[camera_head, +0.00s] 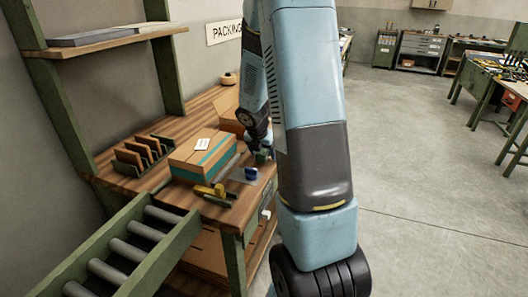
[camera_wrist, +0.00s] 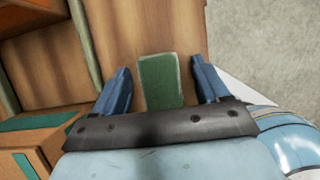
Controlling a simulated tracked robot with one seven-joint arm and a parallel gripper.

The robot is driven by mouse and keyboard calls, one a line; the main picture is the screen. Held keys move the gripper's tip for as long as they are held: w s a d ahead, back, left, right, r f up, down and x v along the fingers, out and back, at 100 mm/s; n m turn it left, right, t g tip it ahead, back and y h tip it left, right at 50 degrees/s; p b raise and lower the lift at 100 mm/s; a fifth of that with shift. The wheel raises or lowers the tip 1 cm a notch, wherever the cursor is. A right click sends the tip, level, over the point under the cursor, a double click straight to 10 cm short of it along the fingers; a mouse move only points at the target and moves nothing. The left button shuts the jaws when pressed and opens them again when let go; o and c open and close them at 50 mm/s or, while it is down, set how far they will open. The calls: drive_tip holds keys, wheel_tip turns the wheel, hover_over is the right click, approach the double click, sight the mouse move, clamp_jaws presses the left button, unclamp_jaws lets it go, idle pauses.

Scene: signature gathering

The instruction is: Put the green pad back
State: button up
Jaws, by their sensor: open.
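The green pad (camera_wrist: 160,82) lies on the wooden surface in the wrist view, between the two blue fingers of my gripper (camera_wrist: 160,66). The fingers are open, with a gap on each side of the pad. Its near end is hidden behind my dark gripper body. In the head view a small green patch (camera_head: 262,156), probably the pad, shows on the workbench just below the end of my arm. My arm hides part of that area.
The workbench (camera_head: 168,200) holds a cardboard box (camera_head: 202,153) with a teal stripe and a label, an open carton, and a wooden rack (camera_head: 140,153). A small blue object (camera_head: 251,173) and a yellow object (camera_head: 212,191) are near the front edge. A roller conveyor (camera_head: 130,250) stands in front.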

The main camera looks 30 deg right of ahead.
drive_tip(key=s+a+r+m, duration=0.4)
drive_tip(key=r, duration=0.3)
drive_tip(key=s+a+r+m+t, duration=0.1)
drive_tip(key=s+a+r+m, duration=0.25)
drive_tip(key=r, duration=0.35)
drive_tip(key=s+a+r+m, duration=0.4)
drive_tip(key=s+r+m, duration=0.1)
drive_tip(key=r, duration=0.3)
drive_tip(key=s+a+r+m+t+y, duration=0.1)
drive_tip(key=s+a+r+m, duration=0.1)
drive_tip(key=s+m, duration=0.4)
drive_tip(key=s+a+r+m+y, duration=0.2)
drive_tip(key=s+a+m, duration=0.2)
drive_tip(key=s+m, duration=0.3)
drive_tip(key=shift+a+t+y, duration=0.3)
drive_tip(key=shift+a+t, duration=0.05)
drive_tip(key=shift+t, duration=0.05)
drive_tip(key=shift+s+r, duration=0.1)
